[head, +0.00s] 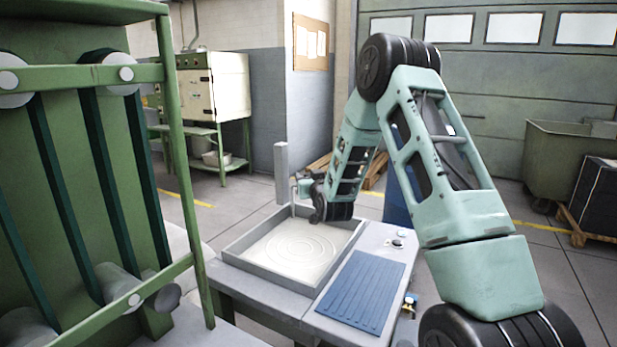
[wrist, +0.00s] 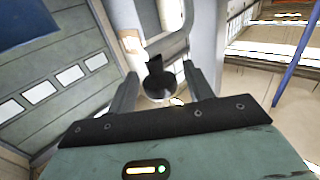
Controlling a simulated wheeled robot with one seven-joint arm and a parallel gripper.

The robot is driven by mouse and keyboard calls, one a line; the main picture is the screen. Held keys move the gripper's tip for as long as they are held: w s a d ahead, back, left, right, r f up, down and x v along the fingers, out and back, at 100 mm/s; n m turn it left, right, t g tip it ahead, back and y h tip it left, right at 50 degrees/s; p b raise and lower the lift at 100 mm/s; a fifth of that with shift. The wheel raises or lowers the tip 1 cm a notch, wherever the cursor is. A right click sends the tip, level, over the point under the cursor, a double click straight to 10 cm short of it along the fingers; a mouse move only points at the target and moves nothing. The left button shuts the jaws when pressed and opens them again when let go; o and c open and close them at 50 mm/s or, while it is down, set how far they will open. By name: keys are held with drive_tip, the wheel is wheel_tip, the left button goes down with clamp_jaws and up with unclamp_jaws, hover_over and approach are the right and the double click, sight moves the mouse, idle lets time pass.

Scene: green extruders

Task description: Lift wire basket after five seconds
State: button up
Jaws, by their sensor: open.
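A shallow grey tank (head: 232,252) holds pale liquid (head: 293,250) with ring-shaped ripples. I cannot make out a wire basket in either view; it may be under the liquid or hidden. My gripper (head: 303,187) is at the tank's far side, small and partly hidden by my wrist. In the wrist view my gripper (wrist: 160,70) is open, with its two fingers apart. A dark piece with a rounded grey end (wrist: 158,84) shows between the fingers; I cannot tell whether it touches them or what it belongs to.
A grey upright post (head: 282,172) stands at the tank's back left corner. A blue ribbed mat (head: 361,291) lies right of the tank. A green machine frame (head: 178,150) fills the left. A green bin (head: 568,168) stands far right.

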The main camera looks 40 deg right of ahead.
clamp_jaws()
wheel_tip(320, 180, up, 11)
drive_tip(key=p, duration=0.2)
drive_tip(key=shift+p, duration=0.35)
unclamp_jaws()
drive_tip(key=shift+f, duration=0.1)
drive_tip(key=b+v, duration=0.8)
drive_tip(key=v, duration=0.9)
drive_tip(key=shift+s+b, duration=0.2)
drive_tip(key=shift+b, duration=0.2)
